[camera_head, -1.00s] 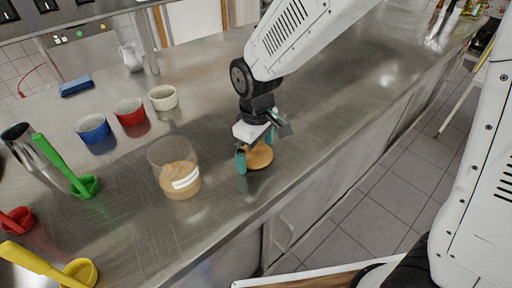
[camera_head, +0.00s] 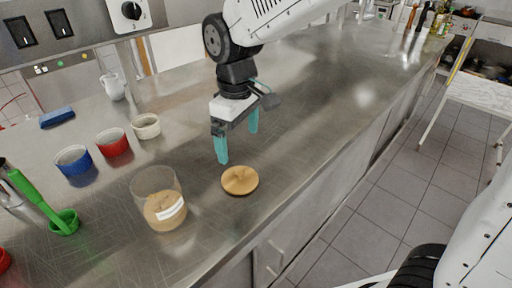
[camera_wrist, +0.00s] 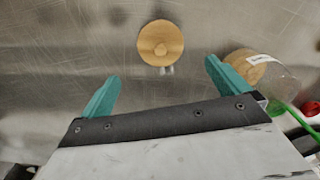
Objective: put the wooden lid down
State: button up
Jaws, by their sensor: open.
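The round wooden lid (camera_head: 240,181) lies flat on the steel counter in the head view, right of the glass jar. It also shows in the wrist view (camera_wrist: 160,43), ahead of the fingertips. My gripper (camera_head: 237,148) is open and empty, above and just behind the lid, apart from it. Its two teal fingers also show in the wrist view (camera_wrist: 161,78), spread wide. The glass jar (camera_head: 159,199) stands upright without a lid, with tan contents and a white label. In the wrist view the jar (camera_wrist: 262,75) is at the right.
Blue (camera_head: 74,160), red (camera_head: 113,142) and cream (camera_head: 146,126) bowls stand left of my gripper. A green-handled tool (camera_head: 42,205), a blue sponge (camera_head: 58,117) and a white jug (camera_head: 114,87) are further left. The counter's front edge runs near the lid; the counter's right stretch is clear.

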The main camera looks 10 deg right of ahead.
jog(key=s+d+r+m, duration=0.2)
jog(key=s+d+r, duration=0.15)
jog(key=d, duration=0.25)
jog(key=s+d+r+m, duration=0.2)
jog(key=s+d+m, duration=0.15)
jog(key=d, duration=0.35)
jog(key=s+d+m, duration=0.2)
jog(key=s+d, duration=0.1)
jog(key=s, duration=0.3)
jog(key=s+d+m+t, duration=0.1)
jog(key=s+d+m, duration=0.1)
jog(key=s+d, duration=0.2)
jog(key=shift+s+d+f, duration=0.3)
jog(key=shift+s+f, duration=0.15)
jog(key=shift+s, duration=0.75)
